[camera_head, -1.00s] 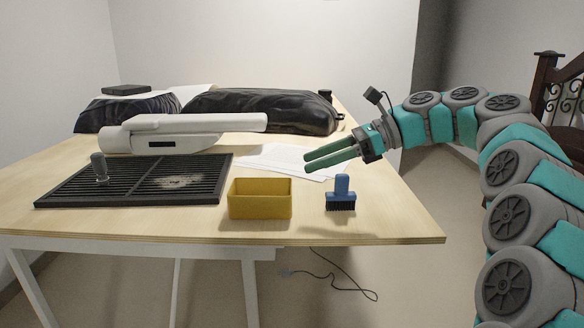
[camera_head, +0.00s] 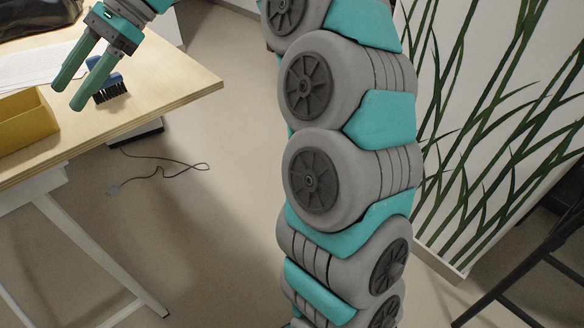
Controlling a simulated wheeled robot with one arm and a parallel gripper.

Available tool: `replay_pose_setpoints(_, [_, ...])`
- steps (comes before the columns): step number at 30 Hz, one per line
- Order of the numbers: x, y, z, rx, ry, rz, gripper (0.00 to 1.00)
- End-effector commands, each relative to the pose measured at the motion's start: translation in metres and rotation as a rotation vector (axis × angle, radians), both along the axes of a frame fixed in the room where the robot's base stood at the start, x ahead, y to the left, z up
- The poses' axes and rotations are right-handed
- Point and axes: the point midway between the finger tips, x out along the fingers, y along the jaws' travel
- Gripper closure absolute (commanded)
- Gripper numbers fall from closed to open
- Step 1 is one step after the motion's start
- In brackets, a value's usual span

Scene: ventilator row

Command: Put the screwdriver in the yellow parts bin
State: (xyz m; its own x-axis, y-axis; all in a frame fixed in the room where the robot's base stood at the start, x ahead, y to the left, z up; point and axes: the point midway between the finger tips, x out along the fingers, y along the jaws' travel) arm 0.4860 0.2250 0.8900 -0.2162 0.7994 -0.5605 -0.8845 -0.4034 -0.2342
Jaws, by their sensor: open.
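The yellow parts bin (camera_head: 28,128) stands on the wooden table at the left edge of the picture, cut off by the frame. My gripper (camera_head: 68,98) is at the upper left with its two teal fingers apart and nothing between them. It points down and left, over the table, to the right of the bin in the picture. I see no screwdriver in the present view.
A blue brush (camera_head: 112,91) with dark bristles is on the table (camera_head: 150,97), partly behind my gripper. White paper (camera_head: 28,66) lies behind it. A dark cable (camera_head: 165,165) lies on the floor. A plant-patterned panel (camera_head: 490,120) stands at the right.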

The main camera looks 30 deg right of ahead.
Motion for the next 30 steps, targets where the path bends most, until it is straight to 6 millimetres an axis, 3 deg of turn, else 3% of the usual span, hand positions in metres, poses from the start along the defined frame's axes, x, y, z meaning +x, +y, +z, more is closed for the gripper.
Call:
replay_pose_setpoints(1, [-0.02, -0.004, -0.011, -0.035, -0.043, 0.035, 0.43])
replay_pose_setpoints(8, [-0.095, -0.038, -0.082, -0.226, -0.285, 0.236, 0.43])
replay_pose_setpoints(14, [-0.164, -0.095, -0.15, -0.408, -0.445, 0.468, 0.43])
replay_pose_setpoints(18, [-0.213, -0.144, -0.195, -0.523, -0.518, 0.654, 0.43])
replay_pose_setpoints(24, [-0.269, -0.202, -0.238, -0.62, -0.562, 0.88, 0.43])
replay_pose_setpoints(30, [-0.29, -0.225, -0.253, -0.646, -0.571, 0.977, 0.43])
